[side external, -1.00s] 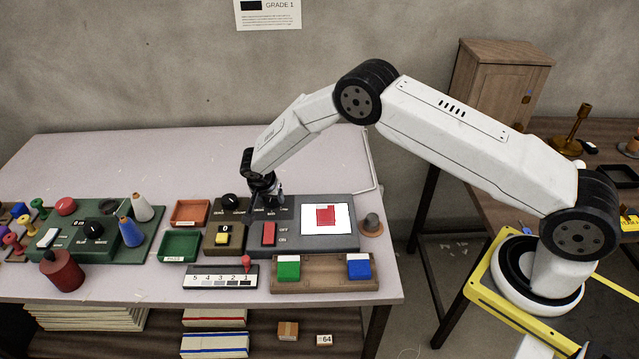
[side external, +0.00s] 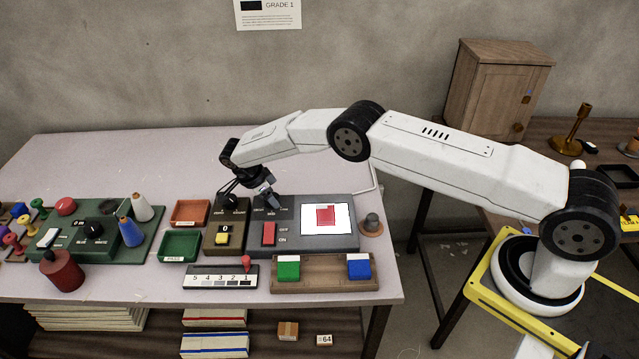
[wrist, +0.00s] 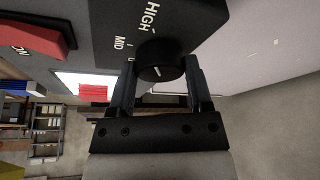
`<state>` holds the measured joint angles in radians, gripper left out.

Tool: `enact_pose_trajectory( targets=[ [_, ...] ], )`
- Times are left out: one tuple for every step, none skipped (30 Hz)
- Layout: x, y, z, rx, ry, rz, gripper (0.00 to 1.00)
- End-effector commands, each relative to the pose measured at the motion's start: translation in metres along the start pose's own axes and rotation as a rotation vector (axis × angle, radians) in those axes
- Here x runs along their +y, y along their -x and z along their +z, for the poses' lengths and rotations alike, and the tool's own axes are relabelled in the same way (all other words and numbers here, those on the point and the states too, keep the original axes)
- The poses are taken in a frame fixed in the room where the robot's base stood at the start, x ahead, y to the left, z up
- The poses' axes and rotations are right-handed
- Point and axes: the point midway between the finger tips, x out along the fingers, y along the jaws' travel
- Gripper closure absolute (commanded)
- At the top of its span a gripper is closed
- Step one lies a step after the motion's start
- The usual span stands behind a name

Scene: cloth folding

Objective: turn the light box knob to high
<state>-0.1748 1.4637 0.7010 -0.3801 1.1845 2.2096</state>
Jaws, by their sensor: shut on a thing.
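The light box (side external: 345,240) is a dark grey unit with a lit white panel (side external: 342,213) and a red square on the panel. A red rocker switch (side external: 269,234) marked OFF and ON is on its left part. In the wrist view, the black knob (wrist: 160,60) has a short white mark. HIGH and MID labels show beside it; a third label is mostly hidden. My gripper (wrist: 160,84) is shut on the knob, one finger on each side. In the side external view my gripper (side external: 268,197) is tilted over the box's back left corner and hides the knob.
A small box with a yellow button (side external: 222,238) and its own black knob stands close left of the light box. A wooden tray (side external: 322,287) with green and blue blocks lies in front. A grey knobbed piece (side external: 372,224) is at the right. The table behind is clear.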

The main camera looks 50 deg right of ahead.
Motion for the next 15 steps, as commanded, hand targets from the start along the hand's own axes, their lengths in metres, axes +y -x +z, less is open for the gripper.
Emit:
enact_pose_trajectory(
  targets=[
    [-0.0002,-0.0002,0.0005,-0.001,-0.016,0.006,0.94],
    [0.0001,-0.0004,0.0005,-0.001,-0.024,0.011,0.94],
    [0.0002,-0.0005,0.0005,0.0,-0.034,0.015,0.94],
    [0.0,-0.0003,0.0005,-0.001,-0.04,0.017,0.94],
    [-0.0001,-0.0002,0.0006,-0.001,-0.045,0.019,0.94],
    [-0.0002,-0.0001,0.0006,-0.002,-0.05,0.021,0.94],
    [-0.0002,0.0,0.0006,-0.002,-0.053,0.022,0.94],
    [-0.0001,0.0,0.0006,-0.002,-0.055,0.023,0.94],
    [-0.0001,0.0,0.0005,-0.002,-0.057,0.024,0.94],
    [-0.0001,0.0,0.0005,-0.002,-0.058,0.025,0.94],
    [-0.0001,0.0,0.0005,-0.002,-0.059,0.025,0.94],
    [-0.0001,0.0,0.0005,-0.002,-0.059,0.025,0.94],
    [-0.0001,0.0,0.0005,-0.002,-0.059,0.025,0.94],
    [-0.0001,0.0,0.0004,-0.002,-0.059,0.025,0.94],
    [-0.0001,-0.0001,0.0004,-0.002,-0.059,0.025,0.94]
  ],
)
